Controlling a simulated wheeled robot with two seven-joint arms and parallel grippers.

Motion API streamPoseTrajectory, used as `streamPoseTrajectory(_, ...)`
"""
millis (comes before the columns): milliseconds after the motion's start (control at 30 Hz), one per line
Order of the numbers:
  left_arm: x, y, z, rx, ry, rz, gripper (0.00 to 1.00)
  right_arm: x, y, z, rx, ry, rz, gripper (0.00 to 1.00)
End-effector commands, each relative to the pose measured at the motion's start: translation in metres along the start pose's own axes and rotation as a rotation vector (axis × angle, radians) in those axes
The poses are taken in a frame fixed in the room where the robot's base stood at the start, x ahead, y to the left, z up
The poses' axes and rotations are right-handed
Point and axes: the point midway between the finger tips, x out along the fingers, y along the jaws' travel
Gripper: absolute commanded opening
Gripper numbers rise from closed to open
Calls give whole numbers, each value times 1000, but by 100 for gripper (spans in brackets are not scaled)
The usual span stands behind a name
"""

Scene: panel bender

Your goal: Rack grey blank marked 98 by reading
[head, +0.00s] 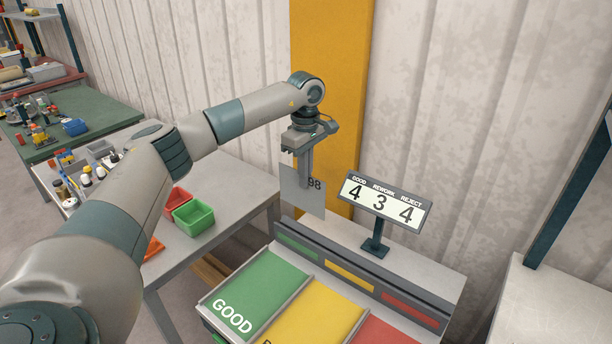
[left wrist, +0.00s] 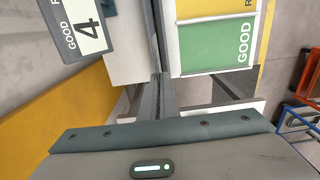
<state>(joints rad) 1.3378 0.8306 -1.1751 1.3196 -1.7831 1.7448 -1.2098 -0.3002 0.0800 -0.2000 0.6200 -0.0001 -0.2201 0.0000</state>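My left gripper (head: 304,178) is shut on the grey blank (head: 296,194) marked 98. The blank hangs upright in the air beside the yellow column, behind the rack's green end. Part of the blank and the left of its marking are hidden by the fingers. A sign (head: 384,203) on a post reads GOOD 4, REWORK 3, REJECT 4; part of it shows in the left wrist view (left wrist: 82,28). The rack has a green GOOD lane (head: 258,290), a yellow lane (head: 315,318) and a red lane (head: 384,333). The GOOD lane also shows in the left wrist view (left wrist: 215,46). My right gripper is out of view.
A grey table (head: 228,172) left of the rack holds a green bin (head: 194,217), a red bin (head: 174,198) and small items. A yellow column (head: 330,75) stands against the corrugated wall. A light grey surface (head: 560,305) is at the right.

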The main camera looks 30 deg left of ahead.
Motion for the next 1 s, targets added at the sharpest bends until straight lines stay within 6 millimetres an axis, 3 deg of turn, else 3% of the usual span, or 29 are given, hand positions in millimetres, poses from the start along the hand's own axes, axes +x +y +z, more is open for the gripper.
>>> streamPoseTrajectory(367, 18, 0, 0, 0, 0, 0, 0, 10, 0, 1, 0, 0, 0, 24)
streamPoseTrajectory(1000, 86, 0, 0, 0, 0, -1, 0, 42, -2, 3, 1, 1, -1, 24)
